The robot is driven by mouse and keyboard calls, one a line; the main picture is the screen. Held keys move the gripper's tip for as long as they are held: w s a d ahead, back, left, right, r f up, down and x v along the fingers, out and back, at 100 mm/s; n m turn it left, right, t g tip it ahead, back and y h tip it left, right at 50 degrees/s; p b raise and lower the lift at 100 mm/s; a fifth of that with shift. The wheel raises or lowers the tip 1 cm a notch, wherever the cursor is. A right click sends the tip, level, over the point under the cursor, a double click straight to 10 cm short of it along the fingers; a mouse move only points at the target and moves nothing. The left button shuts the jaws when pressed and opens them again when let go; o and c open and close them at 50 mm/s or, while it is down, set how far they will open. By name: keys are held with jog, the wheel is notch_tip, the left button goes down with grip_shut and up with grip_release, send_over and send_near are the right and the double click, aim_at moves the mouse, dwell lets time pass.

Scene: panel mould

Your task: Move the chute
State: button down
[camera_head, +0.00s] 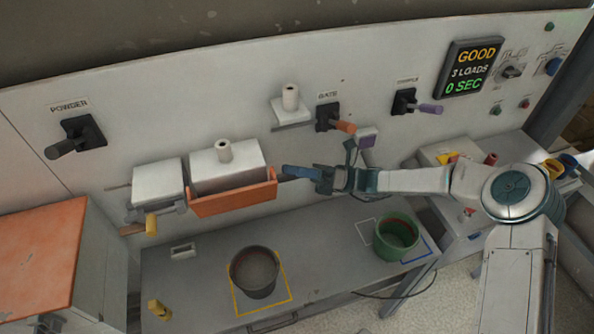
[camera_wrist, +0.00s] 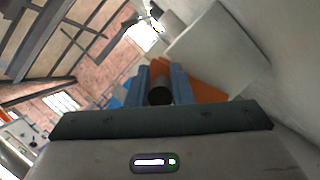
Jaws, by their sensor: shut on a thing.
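The chute appears to be the orange trough (camera_head: 232,199) on the wall panel, in front of a white box with a short spout. Its orange side also shows in the wrist view (camera_wrist: 208,88). My gripper (camera_head: 290,172) is at the right end of the trough, its blue fingers pointing left. In the wrist view, the fingers (camera_wrist: 161,92) are shut on a dark round handle (camera_wrist: 160,93) close to the orange part. How the handle joins the chute is hidden.
A dark pot (camera_head: 255,272) stands in a yellow outline on the bench below, and a green pot (camera_head: 396,237) stands at the right. A second white box (camera_head: 158,183) is left of the chute. A display (camera_head: 470,68) reads "GOOD, 3 LOADS, 0 SEC".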

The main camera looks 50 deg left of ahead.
jog(key=shift+f, duration=0.55)
jog(key=c, duration=1.5)
grip_release()
jog(key=shift+o, duration=1)
jog(key=shift+a, duration=0.3)
jog(key=shift+d+r, duration=0.1)
jog(key=shift+r, duration=0.1)
jog(key=shift+w+f, duration=0.15)
jog(key=shift+w, duration=0.1)
jog(key=b+v, duration=0.4)
jog(key=v, duration=0.9)
jog(key=shift+d, duration=0.35)
